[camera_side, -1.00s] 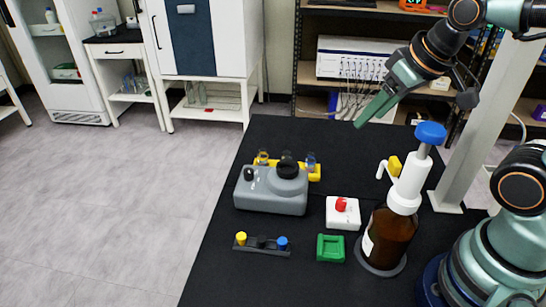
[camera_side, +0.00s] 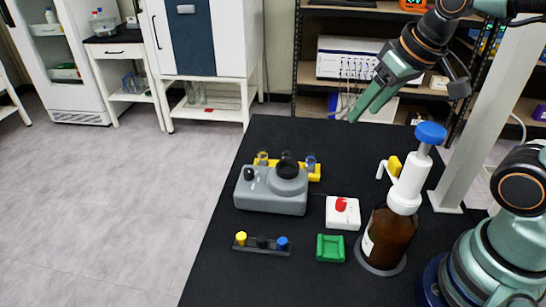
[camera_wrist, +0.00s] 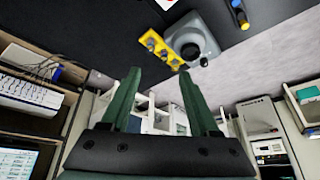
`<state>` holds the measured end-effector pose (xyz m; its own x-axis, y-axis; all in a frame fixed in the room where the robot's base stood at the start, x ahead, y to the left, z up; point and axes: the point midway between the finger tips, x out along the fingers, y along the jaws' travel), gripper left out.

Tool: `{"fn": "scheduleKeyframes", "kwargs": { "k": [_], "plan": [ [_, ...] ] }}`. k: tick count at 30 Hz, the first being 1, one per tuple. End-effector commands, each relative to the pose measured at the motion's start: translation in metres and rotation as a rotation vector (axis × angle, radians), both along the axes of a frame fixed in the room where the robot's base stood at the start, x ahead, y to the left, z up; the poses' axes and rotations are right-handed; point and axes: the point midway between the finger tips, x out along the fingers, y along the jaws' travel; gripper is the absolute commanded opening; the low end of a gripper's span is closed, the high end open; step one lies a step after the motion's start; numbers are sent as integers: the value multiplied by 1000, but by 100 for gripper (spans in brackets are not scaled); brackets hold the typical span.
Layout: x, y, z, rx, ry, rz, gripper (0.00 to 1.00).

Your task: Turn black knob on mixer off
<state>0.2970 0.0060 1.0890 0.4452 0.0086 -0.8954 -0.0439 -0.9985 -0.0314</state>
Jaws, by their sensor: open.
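The mixer (camera_side: 272,195) is a grey device with a round black cup (camera_side: 287,167) on top, standing on the black table. Its small black knob (camera_side: 249,174) is at the left of the body. The mixer also shows in the wrist view (camera_wrist: 208,30), upper centre-right, with the knob (camera_wrist: 203,62) near its lower edge. My gripper (camera_side: 360,112) is open and empty, above the table's far right part, right of and well above the mixer. Its two green fingers (camera_wrist: 160,72) are spread apart in the wrist view. Nothing touches the knob.
A yellow rack with vials (camera_side: 314,172) stands directly behind the mixer. Right of it are a white box with a red knob (camera_side: 343,217), a green holder (camera_side: 331,249) and a brown pump bottle (camera_side: 388,237). A dark vial rack (camera_side: 262,246) lies in front. The far table is clear.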

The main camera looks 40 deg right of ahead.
Motion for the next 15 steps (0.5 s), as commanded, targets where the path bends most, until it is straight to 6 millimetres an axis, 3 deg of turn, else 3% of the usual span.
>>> {"fn": "scheduleKeyframes", "kwargs": {
  "k": [8,15],
  "plan": [
    [57,31,16,106,138,-190,62],
    [110,66,7,162,256,-379,62]
  ]
}}
